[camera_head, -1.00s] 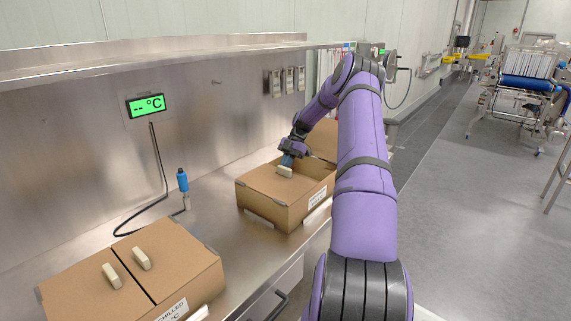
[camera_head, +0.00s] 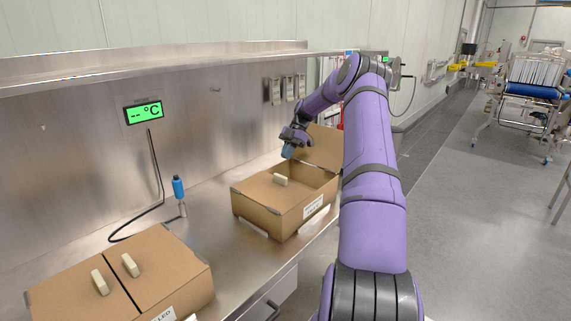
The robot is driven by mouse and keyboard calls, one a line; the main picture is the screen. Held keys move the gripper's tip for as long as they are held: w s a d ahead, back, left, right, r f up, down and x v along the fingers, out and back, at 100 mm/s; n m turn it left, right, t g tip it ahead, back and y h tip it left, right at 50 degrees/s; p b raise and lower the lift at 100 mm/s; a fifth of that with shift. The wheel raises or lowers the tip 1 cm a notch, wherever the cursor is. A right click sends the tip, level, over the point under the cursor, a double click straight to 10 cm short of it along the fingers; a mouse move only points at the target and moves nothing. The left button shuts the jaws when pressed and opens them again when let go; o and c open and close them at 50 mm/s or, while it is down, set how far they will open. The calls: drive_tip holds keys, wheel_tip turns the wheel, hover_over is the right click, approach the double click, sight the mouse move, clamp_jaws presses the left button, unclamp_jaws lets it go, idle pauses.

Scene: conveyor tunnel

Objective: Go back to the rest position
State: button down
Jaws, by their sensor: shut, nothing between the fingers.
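My gripper (camera_head: 288,151) is in the camera_head view, at the end of the purple arm. It is above and behind the small pale block handle of the middle box, apart from it. It is shut with nothing held. The middle cardboard box (camera_head: 273,215) stands on the steel counter, one flap raised at its back right. The pale handle (camera_head: 280,179) sits on its flat flap.
A second cardboard box (camera_head: 175,270) with two pale handles stands at the front left of the steel counter (camera_head: 205,205). A blue-handled probe (camera_head: 179,188) on a cable stands behind it. A green display (camera_head: 143,112) is on the wall.

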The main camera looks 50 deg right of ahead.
drive_tip(key=v, duration=0.6)
drive_tip(key=shift+d+f, duration=0.25)
drive_tip(key=shift+a, duration=0.1)
